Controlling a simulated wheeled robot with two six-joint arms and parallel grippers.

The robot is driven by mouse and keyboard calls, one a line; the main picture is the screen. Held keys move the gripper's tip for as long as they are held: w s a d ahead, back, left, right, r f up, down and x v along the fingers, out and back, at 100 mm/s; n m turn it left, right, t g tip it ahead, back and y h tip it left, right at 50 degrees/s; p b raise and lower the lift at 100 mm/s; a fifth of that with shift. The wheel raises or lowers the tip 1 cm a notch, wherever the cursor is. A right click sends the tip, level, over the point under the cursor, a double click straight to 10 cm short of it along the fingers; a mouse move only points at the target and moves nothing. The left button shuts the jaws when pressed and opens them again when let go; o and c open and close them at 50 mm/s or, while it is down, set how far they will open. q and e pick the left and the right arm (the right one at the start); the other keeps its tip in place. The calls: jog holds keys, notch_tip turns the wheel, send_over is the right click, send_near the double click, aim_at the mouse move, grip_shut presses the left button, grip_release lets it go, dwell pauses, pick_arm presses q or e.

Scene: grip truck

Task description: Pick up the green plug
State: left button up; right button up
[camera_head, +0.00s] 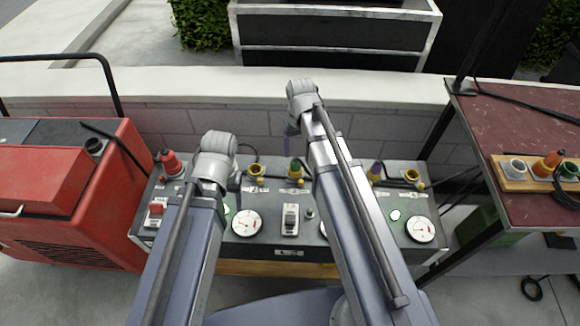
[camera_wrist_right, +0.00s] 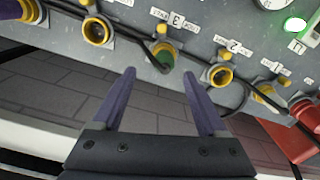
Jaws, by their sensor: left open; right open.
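A green plug (camera_head: 295,171) with a yellow part sits in the socket row at the back of the grey control box, near the label 3. It also shows in the right wrist view (camera_wrist_right: 163,58), just beyond the fingertips and roughly between them. My right gripper (camera_wrist_right: 159,74) is open and empty, with two purple fingers apart. In the head view my right gripper (camera_head: 291,138) is mostly hidden by its wrist, above and behind the plug. My left gripper (camera_head: 236,184) is largely hidden by its arm, over the box left of the green plug.
The grey control box (camera_head: 265,247) has gauges, switches, yellow-ringed sockets and black cables. A red machine (camera_head: 60,180) stands left, with a red plug (camera_head: 171,162) nearby. A dark red table (camera_head: 520,120) on the right holds a wooden strip with plugs. A low wall runs behind.

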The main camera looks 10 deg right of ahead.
aim_at(296, 158)
jog(key=shift+f+b, duration=1.4)
jog(key=shift+r, duration=0.1)
pick_arm(q)
notch_tip(296, 158, down, 8)
jog(key=b, duration=0.5)
pick_arm(e)
jog(key=f, duration=0.5)
jog(key=shift+w+a+f, duration=0.15)
jog(key=shift+w+a, duration=0.1)
jog(key=shift+a, duration=0.15)
pick_arm(q)
jog(key=shift+r, duration=0.1)
pick_arm(e)
jog(key=shift+c, duration=0.3)
grip_shut()
